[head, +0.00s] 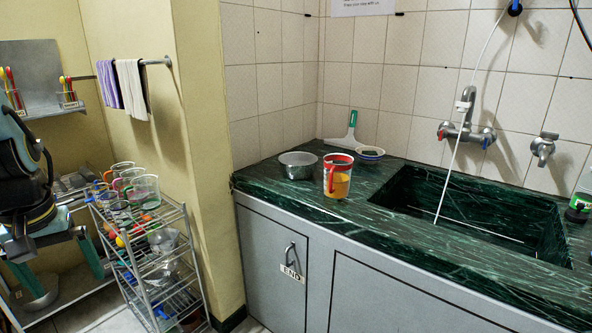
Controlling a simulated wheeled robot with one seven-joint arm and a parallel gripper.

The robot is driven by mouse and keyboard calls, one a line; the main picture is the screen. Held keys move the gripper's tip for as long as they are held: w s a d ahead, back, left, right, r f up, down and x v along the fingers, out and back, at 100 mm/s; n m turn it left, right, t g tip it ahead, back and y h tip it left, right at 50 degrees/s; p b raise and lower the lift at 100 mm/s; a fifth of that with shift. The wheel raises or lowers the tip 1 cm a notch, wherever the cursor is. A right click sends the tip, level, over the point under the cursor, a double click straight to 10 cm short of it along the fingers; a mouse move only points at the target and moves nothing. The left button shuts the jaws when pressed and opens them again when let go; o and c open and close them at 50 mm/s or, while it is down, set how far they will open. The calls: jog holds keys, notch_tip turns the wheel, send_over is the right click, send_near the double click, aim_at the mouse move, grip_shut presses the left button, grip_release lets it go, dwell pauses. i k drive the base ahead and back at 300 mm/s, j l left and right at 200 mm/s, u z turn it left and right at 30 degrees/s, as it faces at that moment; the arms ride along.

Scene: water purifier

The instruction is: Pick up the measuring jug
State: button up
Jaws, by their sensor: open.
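A clear measuring jug (337,178) with a red rim and red handle stands upright on the green marble counter (270,183), near its front edge and left of the sink. It holds orange-yellow liquid. Its handle side faces left. My gripper (55,275) is at the far left of the head view, pointing down, with its two teal fingers apart. It is empty and far from the jug, with the wire rack and a wall corner between them.
A metal bowl (298,165) stands just left of the jug. A small bowl (368,154) and a squeegee (348,134) are behind it. The sink (470,210) lies to the right. A wire rack (150,260) holds several glass mugs (144,190).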

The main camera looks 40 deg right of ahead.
aim_at(338, 166)
jog(key=i+l+z, duration=0.15)
jog(key=l, duration=0.2)
jog(key=i+l+z, duration=0.15)
jog(key=l, duration=0.2)
jog(key=i+l+z, duration=0.2)
jog(key=i+l, duration=0.1)
jog(key=l, duration=0.05)
